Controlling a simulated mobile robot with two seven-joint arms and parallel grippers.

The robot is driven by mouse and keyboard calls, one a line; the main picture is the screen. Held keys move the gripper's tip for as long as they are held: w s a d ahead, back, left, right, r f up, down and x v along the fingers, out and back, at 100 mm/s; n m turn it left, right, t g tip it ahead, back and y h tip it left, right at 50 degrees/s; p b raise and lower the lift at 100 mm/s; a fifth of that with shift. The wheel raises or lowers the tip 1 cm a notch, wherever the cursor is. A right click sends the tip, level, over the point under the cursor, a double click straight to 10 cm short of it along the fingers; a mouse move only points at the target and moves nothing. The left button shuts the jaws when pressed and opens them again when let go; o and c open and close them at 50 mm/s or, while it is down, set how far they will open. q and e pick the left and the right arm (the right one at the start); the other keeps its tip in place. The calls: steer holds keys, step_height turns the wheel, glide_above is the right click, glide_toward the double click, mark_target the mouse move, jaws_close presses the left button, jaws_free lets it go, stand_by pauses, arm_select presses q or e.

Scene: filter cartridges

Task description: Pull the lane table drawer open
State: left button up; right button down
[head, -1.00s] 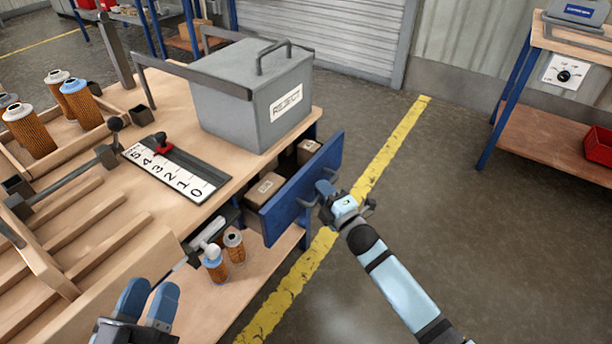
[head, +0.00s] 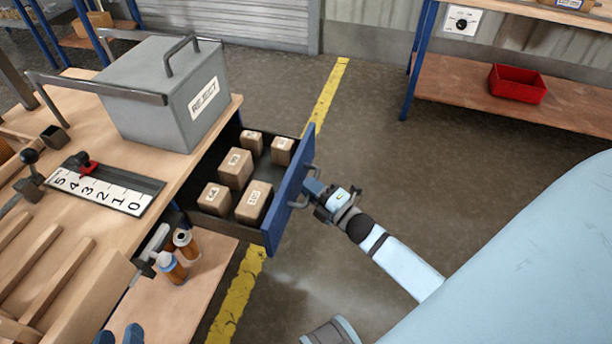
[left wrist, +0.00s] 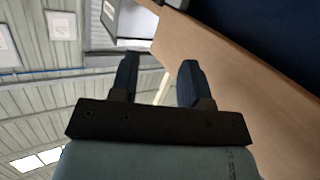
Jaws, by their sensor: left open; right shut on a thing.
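The lane table drawer has a blue front (head: 287,195) and a dark inside, and it stands well out from the table (head: 205,172). Several small numbered cardboard boxes (head: 236,168) sit in it. My right gripper (head: 317,190) is shut on the drawer's handle (head: 301,200), on the outer side of the blue front. My left gripper (head: 120,335) shows only its fingertips at the bottom edge of the head view. In the left wrist view its two fingers (left wrist: 157,85) are apart with nothing between them.
A grey REJECT bin (head: 165,95) and a numbered scale (head: 105,190) are on the table top. A red tray (head: 517,84) is on a shelf at the back right. The floor right of the drawer is clear.

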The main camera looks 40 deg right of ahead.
steer(key=c, duration=1.1)
jaws_free()
arm_select(q)
steer(key=shift+g+y, duration=0.6)
steer(key=shift+g, duration=0.3)
steer(key=f, duration=0.1)
steer(key=s+a+f+p, duration=0.1)
steer(key=f, duration=0.1)
steer(key=shift+s+a+f+p, duration=0.15)
steer(key=shift+a+f+p, duration=0.1)
steer(key=shift+a+p, duration=0.1)
arm_select(e)
steer(key=v, duration=1.3)
steer(key=shift+s+d, duration=0.15)
steer(key=shift+s, duration=0.25)
arm_select(q)
steer(key=shift+r, duration=0.1)
